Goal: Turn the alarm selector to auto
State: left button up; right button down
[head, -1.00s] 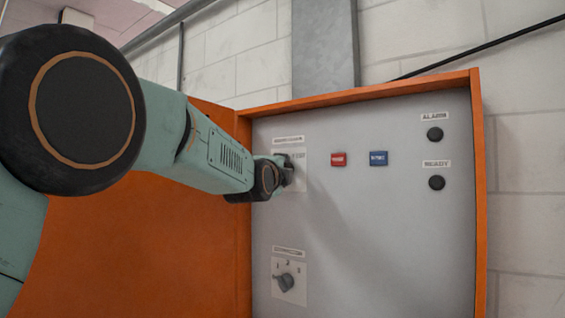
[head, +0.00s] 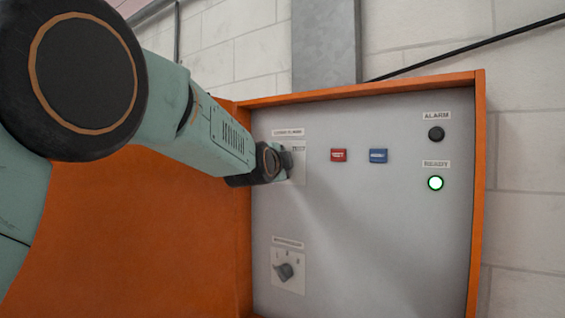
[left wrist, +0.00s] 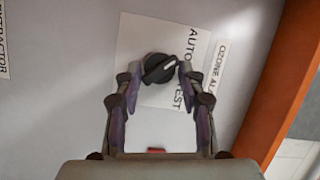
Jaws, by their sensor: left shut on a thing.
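The alarm selector (left wrist: 160,68) is a black round knob with a pale line across it, on a white plate. Its plate has AUTO and TEST lettering, and an OZONE AL... label (left wrist: 215,72) stands beside it. My left gripper (left wrist: 161,73) has its two fingers on either side of the knob, shut on it. In the head view my left gripper (head: 284,162) is at the upper left of the grey panel (head: 350,230) and hides most of the knob. I cannot tell exactly which marking the knob points to. My right gripper is not in view.
A red button (head: 338,155) and a blue button (head: 378,156) sit right of the selector. The ALARM lamp (head: 436,134) is dark; the READY lamp (head: 435,183) glows white-green. A second selector (head: 286,272) is below. An orange frame (head: 479,200) edges the panel.

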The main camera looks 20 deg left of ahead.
pick_arm(q)
jog(key=shift+f, duration=0.25)
jog(key=o, duration=0.9)
jog(key=shift+a, duration=0.1)
jog(key=shift+o, duration=0.6)
jog(key=shift+s+a+r, duration=0.1)
jog(key=shift+a+r, duration=0.05)
jog(key=s, duration=0.7)
jog(key=shift+s+d, duration=0.2)
jog(key=shift+s, duration=0.05)
